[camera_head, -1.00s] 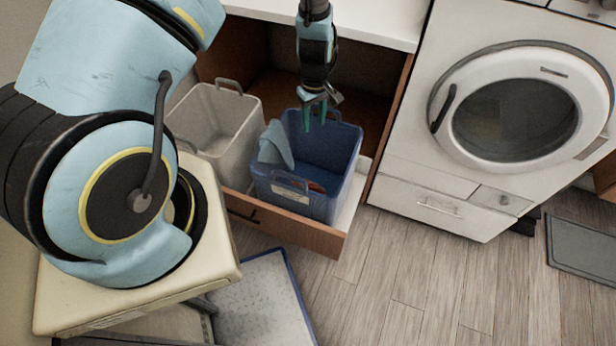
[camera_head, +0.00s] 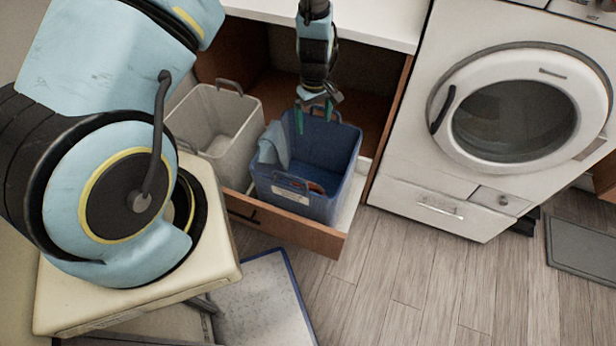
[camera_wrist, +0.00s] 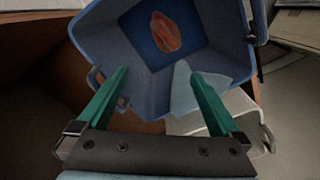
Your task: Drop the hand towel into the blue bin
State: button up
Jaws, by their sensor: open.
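The blue bin (camera_head: 322,151) stands in the pulled-out drawer, right of a grey bin, and also fills the top of the wrist view (camera_wrist: 150,92). A light blue cloth, which looks like the hand towel (camera_head: 271,147), hangs over the bin's left rim, partly inside. It also shows in the wrist view (camera_wrist: 184,92), beside the right finger. My gripper (camera_head: 313,119) is open above the blue bin, its green fingers spread with nothing between them; in the wrist view (camera_wrist: 160,85) they point toward the bin. An orange-red item (camera_wrist: 166,32) lies on the bin's floor.
The grey bin (camera_head: 232,135) stands left of the blue bin. The wooden drawer front (camera_head: 285,230) runs before both. A white counter (camera_head: 375,18) is above, and a front-loading washer (camera_head: 490,125) stands at right. A blue-edged panel (camera_head: 262,300) is below the drawer.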

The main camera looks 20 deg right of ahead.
notch_tip(320, 180, up, 5)
jog(key=p, duration=0.2)
jog(key=shift+p, duration=0.4)
notch_tip(320, 180, up, 11)
jog(key=b, duration=0.2)
jog(key=shift+f+b, duration=0.15)
jog(key=shift+b, duration=0.25)
jog(key=w+a+r+m, duration=0.1)
jog(key=a+r, duration=0.3)
jog(key=a, duration=0.3)
jog(key=w+a+r, duration=0.1)
jog(key=a+r, duration=0.3)
jog(key=a, duration=0.4)
jog(key=s+a+r+m, duration=0.1)
jog(key=s+a+r, duration=0.2)
jog(key=a, duration=0.4)
jog(key=s+a+r+m+t, duration=0.1)
jog(key=s+a+r, duration=0.2)
jog(key=a, duration=0.5)
jog(key=shift+r+t, duration=0.15)
jog(key=shift+t, duration=0.15)
